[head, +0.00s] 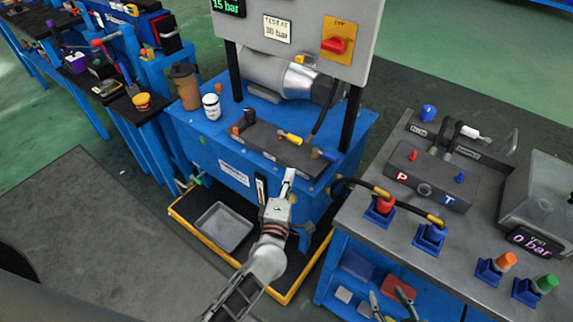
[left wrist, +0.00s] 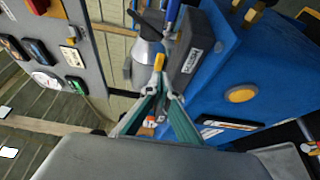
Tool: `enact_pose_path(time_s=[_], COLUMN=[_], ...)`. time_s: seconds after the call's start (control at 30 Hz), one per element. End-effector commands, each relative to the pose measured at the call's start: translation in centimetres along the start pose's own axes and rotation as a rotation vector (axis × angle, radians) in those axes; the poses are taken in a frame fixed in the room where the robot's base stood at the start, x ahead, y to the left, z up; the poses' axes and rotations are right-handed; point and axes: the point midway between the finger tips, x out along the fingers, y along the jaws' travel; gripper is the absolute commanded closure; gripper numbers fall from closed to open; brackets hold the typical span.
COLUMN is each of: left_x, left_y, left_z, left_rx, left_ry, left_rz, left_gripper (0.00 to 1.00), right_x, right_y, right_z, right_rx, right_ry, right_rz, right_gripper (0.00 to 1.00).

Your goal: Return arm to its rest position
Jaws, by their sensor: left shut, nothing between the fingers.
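My left gripper (head: 289,175) is shut and empty in front of the blue hydraulic unit (head: 218,168). In the left wrist view its two green-sided fingers (left wrist: 162,86) come together at the tips. A yellow-handled lever (head: 290,138) on the dark valve block (head: 262,138) is just beyond the fingertips in the head view. In the left wrist view a yellow end (left wrist: 159,62) appears directly past the tips; I cannot tell whether they touch.
The grey gauge panel (head: 352,62) with a red knob rises behind the unit. A workbench (head: 375,235) with hoses and couplings stands close on the right. A yellow-edged drip tray (head: 207,255) lies below. A white-capped bottle (head: 211,106) and brown cup (head: 185,88) stand left. Floor at left is clear.

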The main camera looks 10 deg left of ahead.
Motion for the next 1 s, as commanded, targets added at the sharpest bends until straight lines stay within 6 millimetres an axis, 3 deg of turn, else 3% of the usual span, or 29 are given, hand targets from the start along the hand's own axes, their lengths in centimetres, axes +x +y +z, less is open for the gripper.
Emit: enact_pose_path(time_s=[0.47,0.57,0.73,0.9,1.0], left_x=[-2.1,-4.7,-12.7,-20.5,-23.4], left_y=[-0.4,-1.5,-5.4,-9.1,-10.2], left_z=[0.3,0.0,-1.5,-5.1,-7.2], left_rx=[0.068,0.264,0.826,1.353,1.555], left_ry=[-0.025,-0.101,-0.325,-0.546,-0.633], left_rz=[-0.006,-0.024,-0.097,-0.187,-0.227], left_gripper=[1.00,1.00,1.00,1.00,1.00], right_x=[-0.1,-0.1,-0.3,-0.4,-0.4], right_y=[0.0,0.0,0.0,-0.1,-0.1], right_z=[0.1,0.0,-0.3,-0.3,-0.2], right_rx=[0.000,-0.001,0.001,0.004,0.005], right_ry=[-0.004,-0.004,-0.003,-0.003,-0.005], right_rz=[-0.001,-0.001,-0.001,-0.003,-0.004], right_gripper=[0.60,0.60,0.60,0.60,0.60])
